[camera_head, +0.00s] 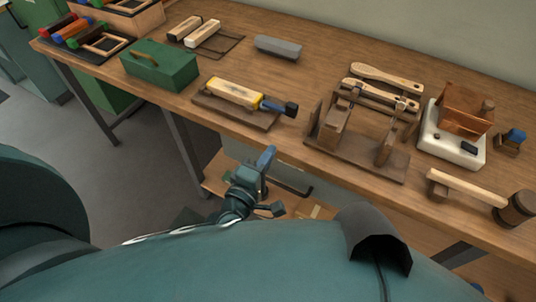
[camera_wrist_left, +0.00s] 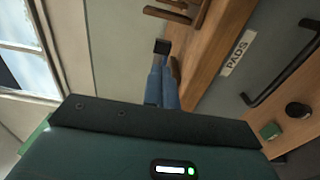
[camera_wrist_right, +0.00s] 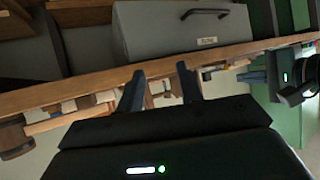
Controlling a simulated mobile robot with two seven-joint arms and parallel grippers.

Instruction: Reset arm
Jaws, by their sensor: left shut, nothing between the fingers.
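My left gripper (camera_head: 266,160) is shut and empty, in front of the bench's front edge and below the bench top in the head view. Its blue fingers also show together in the left wrist view (camera_wrist_left: 162,80). My right gripper (camera_wrist_right: 160,86) is open in the right wrist view, with clear space between its two fingers and nothing held. It faces the bench's underside area and a grey drawer unit (camera_wrist_right: 180,30). I cannot make out the right gripper in the head view.
The wooden bench (camera_head: 330,68) holds a green box (camera_head: 160,66), a yellow-and-blue tool (camera_head: 240,92) on a board, a wooden fixture (camera_head: 335,125), a copper-coloured box (camera_head: 466,108) on a white base and a mallet (camera_head: 514,208). A lower shelf (camera_head: 215,187) lies beneath.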

